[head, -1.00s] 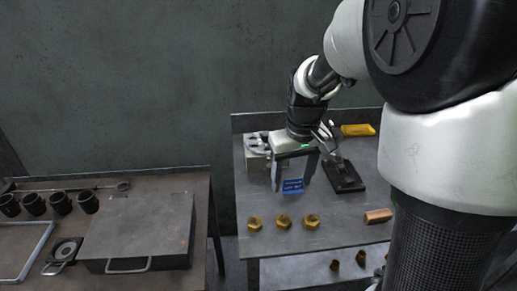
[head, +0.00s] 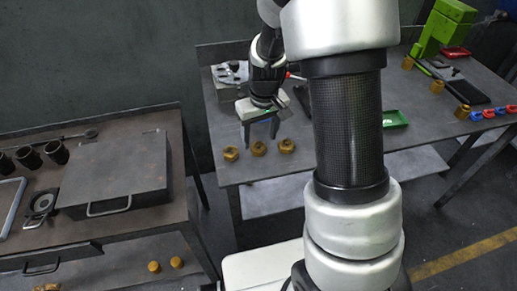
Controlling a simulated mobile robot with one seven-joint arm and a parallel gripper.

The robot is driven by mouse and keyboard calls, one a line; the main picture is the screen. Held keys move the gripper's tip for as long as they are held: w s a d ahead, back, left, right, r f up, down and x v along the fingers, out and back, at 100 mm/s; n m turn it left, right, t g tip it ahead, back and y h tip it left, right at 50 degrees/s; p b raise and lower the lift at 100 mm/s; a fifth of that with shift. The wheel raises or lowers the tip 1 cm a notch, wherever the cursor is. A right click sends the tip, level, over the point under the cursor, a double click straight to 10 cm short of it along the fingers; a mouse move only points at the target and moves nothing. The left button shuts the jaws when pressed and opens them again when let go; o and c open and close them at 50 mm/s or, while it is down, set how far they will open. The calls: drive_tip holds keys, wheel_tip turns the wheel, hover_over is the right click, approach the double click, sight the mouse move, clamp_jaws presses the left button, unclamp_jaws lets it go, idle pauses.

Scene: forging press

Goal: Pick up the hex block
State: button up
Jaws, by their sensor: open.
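Three brass-coloured hex blocks sit in a row near the front edge of the right table: a left one (head: 231,153), a middle one (head: 259,149) and a right one (head: 287,145). My gripper (head: 260,138) points down with its two fingers apart and nothing seen between them. In the picture it is just behind and above the middle hex block; its exact height over the table I cannot tell. More brass-coloured pieces stand at the right on the table, such as one piece (head: 437,86), partly past my arm.
A metal fixture (head: 230,72) stands behind my gripper. A green tray (head: 393,119), a green machine (head: 442,30) and a black plate (head: 464,90) are at the right. A grey case (head: 115,170) lies on the left table. My arm hides the table's middle.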

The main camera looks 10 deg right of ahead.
sight(258, 146)
drive_tip(key=f, duration=0.3)
drive_tip(key=shift+w+f, duration=0.25)
drive_tip(key=shift+f, duration=0.05)
drive_tip(key=c, duration=1.4)
